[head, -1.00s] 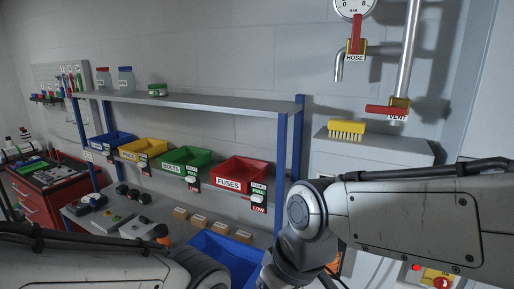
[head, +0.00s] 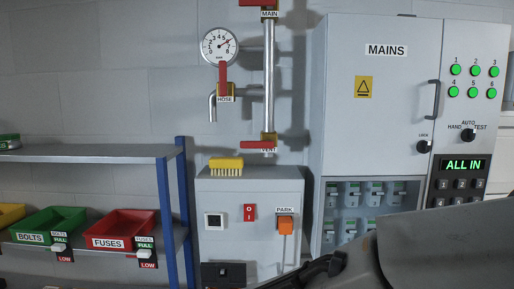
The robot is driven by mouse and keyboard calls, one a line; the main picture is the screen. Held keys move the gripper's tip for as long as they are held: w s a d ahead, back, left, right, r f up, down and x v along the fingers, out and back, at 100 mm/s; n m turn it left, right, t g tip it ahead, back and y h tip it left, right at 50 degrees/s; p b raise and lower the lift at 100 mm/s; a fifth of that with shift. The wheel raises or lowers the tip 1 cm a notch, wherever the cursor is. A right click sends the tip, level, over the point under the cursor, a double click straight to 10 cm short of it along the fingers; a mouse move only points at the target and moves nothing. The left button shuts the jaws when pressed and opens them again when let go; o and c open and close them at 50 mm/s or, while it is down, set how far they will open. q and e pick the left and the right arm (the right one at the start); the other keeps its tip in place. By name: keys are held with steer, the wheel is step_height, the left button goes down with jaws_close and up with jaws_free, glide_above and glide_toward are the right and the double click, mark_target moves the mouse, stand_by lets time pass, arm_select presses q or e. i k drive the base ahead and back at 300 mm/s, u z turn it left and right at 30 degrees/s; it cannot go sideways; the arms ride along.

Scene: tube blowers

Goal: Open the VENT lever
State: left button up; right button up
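The VENT lever (head: 257,144) is a red handle low on the vertical grey pipe (head: 269,85), lying level and pointing left from its brass valve body. The VENT label below it is partly covered by the lever. The HOSE lever (head: 223,76) is red and stands upright under the pressure gauge (head: 221,46). Another red lever, MAIN (head: 256,3), is cut by the top edge of the head view. One of my arms crosses the lower right. Neither gripper shows in the head view.
A grey cabinet (head: 249,185) with a yellow brush (head: 226,166) on top stands below the pipes. The MAINS cabinet (head: 365,110) is to the right. A shelf (head: 90,153) with coloured bins is at left. Bare wall lies left of the gauge.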

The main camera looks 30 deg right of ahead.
mark_target(268, 143)
steer(key=z, duration=0.05)
steer(key=k, duration=0.5)
steer(key=z, duration=1.5)
steer(key=i, duration=0.85)
steer(key=u, duration=1.8)
